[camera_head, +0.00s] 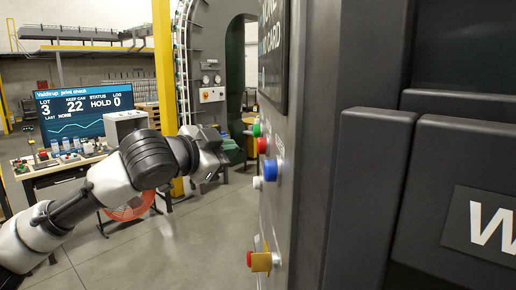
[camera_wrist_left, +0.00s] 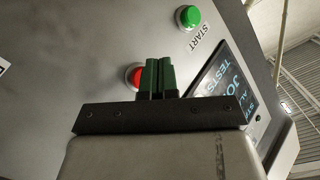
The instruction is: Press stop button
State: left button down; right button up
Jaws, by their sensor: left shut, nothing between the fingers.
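A red button (camera_head: 262,146) sits on the side panel of the dark machine, just below a green button (camera_head: 256,130). In the left wrist view the red button (camera_wrist_left: 133,76) is partly hidden behind my fingers, and no label for it can be read. The green button (camera_wrist_left: 188,17) there has the word START beside it. My left gripper (camera_head: 232,145) comes in from the left, shut and empty, its fingertips pointing at the panel near the red button. In the head view a small gap seems to separate them. My right gripper is not in view.
Below on the panel are a blue button (camera_head: 270,170), a white button (camera_head: 257,183) and a red button with a yellow part (camera_head: 262,261). A display (camera_wrist_left: 225,85) is beside the buttons. A status monitor (camera_head: 85,112) stands over a workbench at left. The floor between is clear.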

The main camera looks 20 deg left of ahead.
pick_arm(q)
jog(key=shift+w+d, duration=0.35)
jog(key=shift+d, duration=0.5)
jog(key=shift+d+r+p, duration=0.1)
jog(key=shift+d+p, duration=0.05)
jog(key=shift+p, duration=0.15)
dwell(1.3)
jog(key=shift+w+d, duration=0.15)
jog(key=shift+d, duration=0.1)
jog(key=shift+w+d+p, duration=0.35)
jog(key=shift+w+d, duration=0.05)
jog(key=shift+d, duration=0.4)
dwell(1.1)
dwell(0.3)
jog(key=shift+s+a, duration=0.3)
jog(key=shift+a, duration=0.25)
jog(key=shift+s+a, duration=0.25)
jog(key=shift+a, duration=0.3)
jog(key=shift+a, duration=0.1)
